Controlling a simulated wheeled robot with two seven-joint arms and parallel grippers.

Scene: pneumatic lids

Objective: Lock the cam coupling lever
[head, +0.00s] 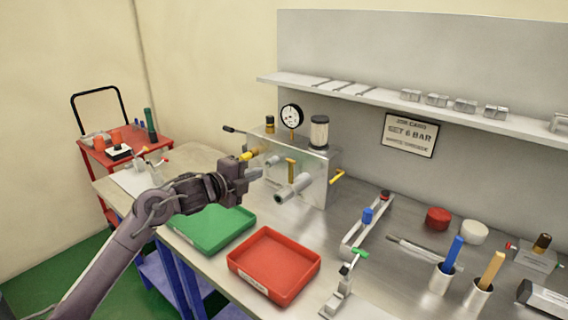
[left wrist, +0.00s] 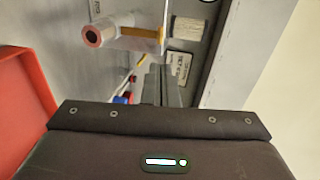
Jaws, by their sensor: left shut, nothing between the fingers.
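A grey metal box (head: 315,170) stands on the bench with a gauge on top. A grey open-ended coupling tube (head: 293,188) sticks out of its front. A yellow lever (head: 290,167) stands upright beside the tube; the left wrist view also shows the tube (left wrist: 105,33) and a yellow lever (left wrist: 142,32). Another yellow handle (head: 338,177) is on the box's right side. I cannot tell for certain which is the cam lever. My left gripper (head: 256,173) is shut and empty, in front of the box and left of the tube, apart from both. My right gripper is not in view.
A black-lever fitting (head: 234,130) projects left from the box. Rails, caps and tools lie to the right. A shelf (head: 390,103) runs behind.

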